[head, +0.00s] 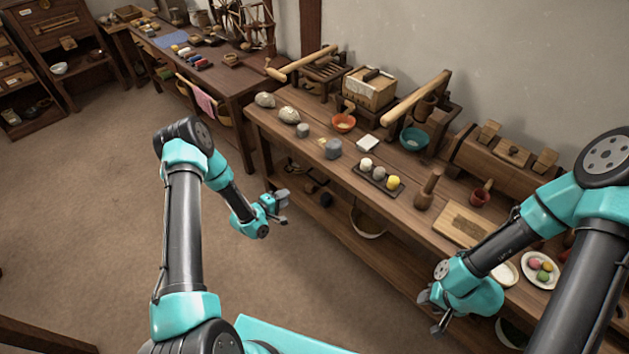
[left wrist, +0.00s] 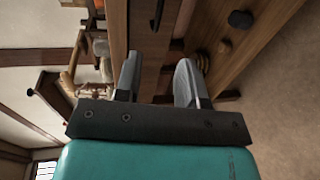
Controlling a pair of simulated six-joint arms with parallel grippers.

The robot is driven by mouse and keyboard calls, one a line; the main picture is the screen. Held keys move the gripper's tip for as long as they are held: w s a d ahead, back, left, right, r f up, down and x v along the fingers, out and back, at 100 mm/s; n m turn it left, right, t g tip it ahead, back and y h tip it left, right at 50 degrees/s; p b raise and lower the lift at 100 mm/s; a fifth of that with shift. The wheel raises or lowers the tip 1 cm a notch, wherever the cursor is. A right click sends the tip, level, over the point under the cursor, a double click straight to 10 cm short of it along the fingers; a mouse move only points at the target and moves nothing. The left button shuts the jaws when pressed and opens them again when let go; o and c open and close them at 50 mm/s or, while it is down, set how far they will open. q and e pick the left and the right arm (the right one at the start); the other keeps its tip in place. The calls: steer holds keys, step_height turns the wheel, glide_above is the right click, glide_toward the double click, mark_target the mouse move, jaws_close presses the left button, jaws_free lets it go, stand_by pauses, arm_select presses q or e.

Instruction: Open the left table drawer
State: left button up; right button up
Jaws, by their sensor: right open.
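The long wooden table (head: 345,200) runs diagonally along the wall in the head view. In the left wrist view its brown front panel (left wrist: 150,50) stands beyond my fingers, with a small dark handle (left wrist: 157,14) on it. This looks like the drawer front, but its edges are unclear. My left gripper (head: 284,206) is in front of the table's left part. Its two fingers (left wrist: 160,80) are apart and empty, with the handle lying beyond the gap. My right gripper (head: 432,312) is open near the table's front at the right.
The tabletop carries stones, bowls, wooden tools and a dark tray (head: 377,180) of small balls. A lower shelf holds dark items, including a round dark one (left wrist: 240,19). A second table (head: 235,80) stands behind. The floor (head: 90,190) at left is clear.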

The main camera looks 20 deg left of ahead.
mark_target(314, 180)
arm_select(q)
steer(key=x, duration=1.7)
steer(key=shift+w+d, duration=0.15)
steer(key=shift+c, duration=0.4)
jaws_close()
